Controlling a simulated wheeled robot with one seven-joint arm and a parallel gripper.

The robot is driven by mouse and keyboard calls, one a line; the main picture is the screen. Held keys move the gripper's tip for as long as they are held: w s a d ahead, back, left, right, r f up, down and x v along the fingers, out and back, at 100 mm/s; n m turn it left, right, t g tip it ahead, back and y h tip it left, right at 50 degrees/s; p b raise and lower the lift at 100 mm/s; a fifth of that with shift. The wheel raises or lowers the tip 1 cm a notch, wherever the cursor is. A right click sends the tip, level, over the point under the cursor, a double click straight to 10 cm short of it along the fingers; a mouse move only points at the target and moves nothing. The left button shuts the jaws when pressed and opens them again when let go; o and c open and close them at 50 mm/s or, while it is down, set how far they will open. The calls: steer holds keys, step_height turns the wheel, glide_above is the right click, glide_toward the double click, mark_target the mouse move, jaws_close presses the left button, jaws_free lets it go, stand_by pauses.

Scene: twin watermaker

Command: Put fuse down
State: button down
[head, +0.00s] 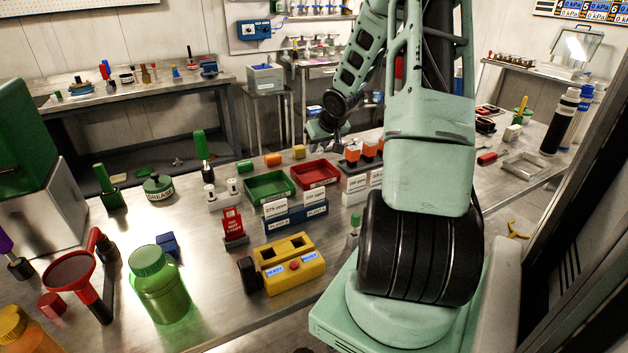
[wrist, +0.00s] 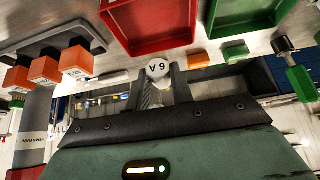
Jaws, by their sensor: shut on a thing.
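The fuse (wrist: 158,69) is a small white round-ended piece marked "6A" in the wrist view. My gripper (wrist: 160,88) is shut on it, with the dark fingers on either side and the marked end showing between their tips. In the head view my gripper (head: 325,130) is at the far side of the bench, behind the red tray; the fuse cannot be made out there. Whether the fuse touches any surface cannot be told.
Near my gripper are a red tray (head: 315,174), a green tray (head: 270,186), a yellow block (head: 299,152), an orange block (head: 273,160) and a holder with orange-topped pieces (head: 352,154). The orange-topped pieces (wrist: 76,61) also show at the wrist view's left. A yellow box (head: 290,264) stands nearer.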

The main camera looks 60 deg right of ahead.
mark_target(316, 178)
step_height(316, 178, down, 9)
steer(key=b, duration=0.3)
steer(key=shift+f+b, duration=0.15)
steer(key=shift+b, duration=0.15)
